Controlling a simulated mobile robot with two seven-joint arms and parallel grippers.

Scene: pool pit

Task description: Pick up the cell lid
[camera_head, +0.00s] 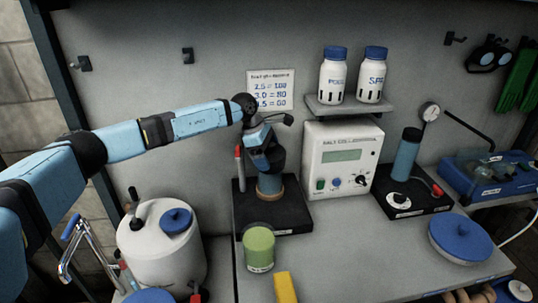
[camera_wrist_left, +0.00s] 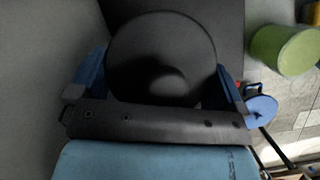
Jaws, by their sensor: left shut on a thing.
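The cell lid is a dark round disc that fills the middle of the left wrist view (camera_wrist_left: 160,60). In the head view the lid (camera_head: 276,160) is a small dark cap at the top of the tan cell body (camera_head: 269,186), which stands on a black base (camera_head: 285,218). My left gripper (camera_head: 264,148) reaches down onto the lid from above, with a blue finger on either side of it, shut on it. I cannot tell whether the lid still touches the cell body. My right gripper is in neither view.
A red-tipped rod (camera_head: 240,165) stands left of the cell. A green cylinder (camera_head: 259,248) is in front. A white tank (camera_head: 160,250) stands at left, and a white meter box (camera_head: 341,158) at right. A shelf (camera_head: 350,106) holds two white bottles.

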